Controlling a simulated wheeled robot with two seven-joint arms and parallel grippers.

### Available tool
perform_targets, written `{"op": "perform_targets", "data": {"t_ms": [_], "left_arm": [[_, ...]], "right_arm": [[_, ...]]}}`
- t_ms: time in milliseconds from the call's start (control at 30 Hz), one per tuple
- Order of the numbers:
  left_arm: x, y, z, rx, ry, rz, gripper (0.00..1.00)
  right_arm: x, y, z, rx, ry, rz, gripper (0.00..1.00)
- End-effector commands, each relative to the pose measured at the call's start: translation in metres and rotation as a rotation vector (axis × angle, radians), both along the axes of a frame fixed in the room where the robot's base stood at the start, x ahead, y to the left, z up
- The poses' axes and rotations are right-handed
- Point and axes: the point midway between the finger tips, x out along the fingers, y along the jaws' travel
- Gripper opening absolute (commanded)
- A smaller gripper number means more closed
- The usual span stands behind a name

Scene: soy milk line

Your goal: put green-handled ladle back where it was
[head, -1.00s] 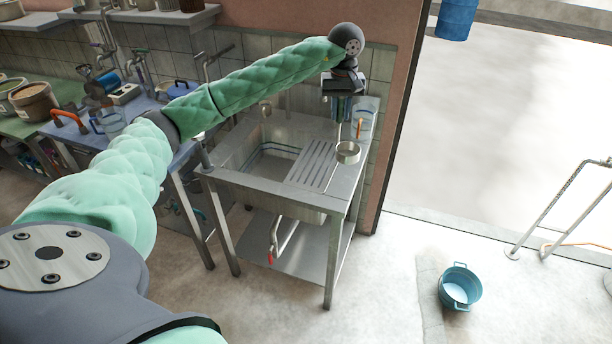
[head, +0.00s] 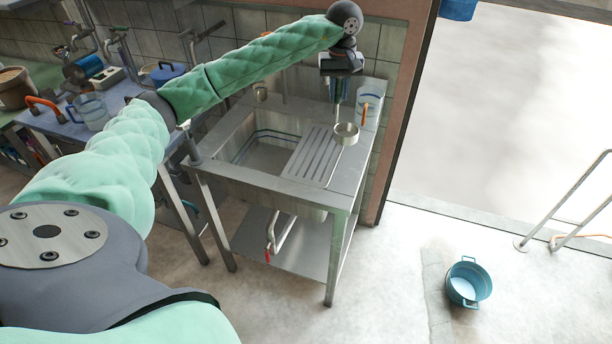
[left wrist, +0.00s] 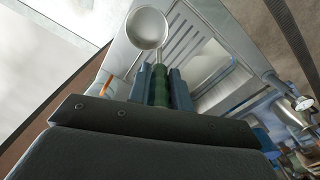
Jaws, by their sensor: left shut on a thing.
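My left gripper (head: 340,90) is over the right-hand part of the steel sink (head: 283,178), pointing down. In the left wrist view its blue fingers are shut on the green handle (left wrist: 160,86) of the ladle. The ladle hangs below the fingers, and its round steel bowl (head: 346,134) shows over the right end of the drainboard. The bowl also shows ahead of the fingers in the left wrist view (left wrist: 147,29). I cannot tell whether the bowl touches the sink top. My right gripper is out of view.
An orange-handled item (head: 364,113) stands close to the right of the ladle, by a blue-marked clear container (head: 372,96). A wall is close behind the sink. A table with a clear jug (head: 90,110) is at left. A blue tub (head: 468,283) is on the floor.

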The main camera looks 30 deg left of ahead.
Motion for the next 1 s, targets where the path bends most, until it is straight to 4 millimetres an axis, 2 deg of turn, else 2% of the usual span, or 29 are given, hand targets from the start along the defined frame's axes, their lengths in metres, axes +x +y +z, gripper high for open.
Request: {"op": "perform_targets", "data": {"t_ms": [33, 100, 300, 400, 500, 567, 667, 1000], "left_arm": [[0.000, 0.000, -0.014, 0.000, 0.000, 0.000, 0.00], [0.000, 0.000, -0.023, 0.000, 0.000, 0.000, 0.00], [0.000, 0.000, -0.039, 0.000, 0.000, 0.000, 0.00], [0.000, 0.000, -0.042, 0.000, 0.000, 0.000, 0.00], [-0.001, 0.002, -0.044, 0.000, 0.000, 0.001, 0.00], [-0.002, 0.005, -0.045, 0.000, 0.000, 0.001, 0.00], [-0.008, 0.015, -0.051, 0.001, 0.003, 0.003, 0.00], [-0.033, 0.060, -0.081, 0.001, 0.003, 0.002, 0.00]], "right_arm": [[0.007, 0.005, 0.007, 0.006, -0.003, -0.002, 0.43], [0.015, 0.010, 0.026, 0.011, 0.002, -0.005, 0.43], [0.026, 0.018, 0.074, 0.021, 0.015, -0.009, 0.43], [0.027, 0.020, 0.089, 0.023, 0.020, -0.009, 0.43], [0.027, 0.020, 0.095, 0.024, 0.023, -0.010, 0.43], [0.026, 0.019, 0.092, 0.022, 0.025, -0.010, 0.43], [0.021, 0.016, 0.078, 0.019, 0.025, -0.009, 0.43], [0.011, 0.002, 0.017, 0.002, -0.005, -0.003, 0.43]]}}
